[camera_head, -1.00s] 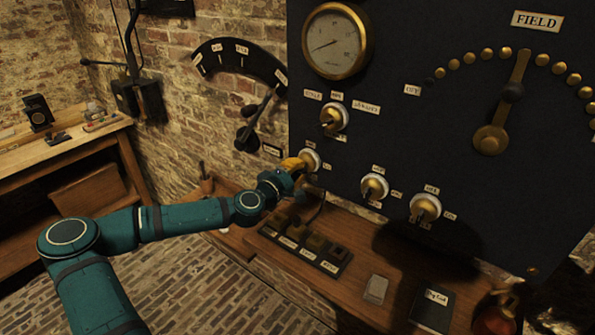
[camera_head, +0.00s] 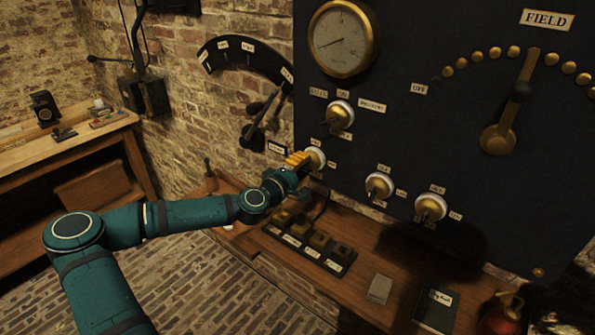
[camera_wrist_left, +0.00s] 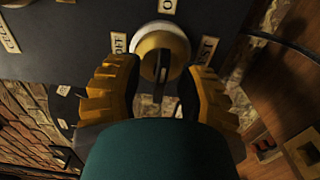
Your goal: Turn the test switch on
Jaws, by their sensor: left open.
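The switch at my left gripper has a white round base and a brass face (camera_head: 316,158), low on the left of the dark panel. In the left wrist view its brass face (camera_wrist_left: 160,45) and dark lever stand between the finger tips, with a label reading OFF on one side and a partly hidden label ending in "ST" on the other. My left gripper (camera_head: 299,161) is open, its yellow fingers (camera_wrist_left: 160,85) on either side of the lever; whether they touch it I cannot tell. My right gripper is not in view.
Similar switches sit above (camera_head: 341,114) and to the right (camera_head: 379,186), (camera_head: 430,208). A gauge (camera_head: 343,39) and a brass field lever (camera_head: 497,140) are on the panel.

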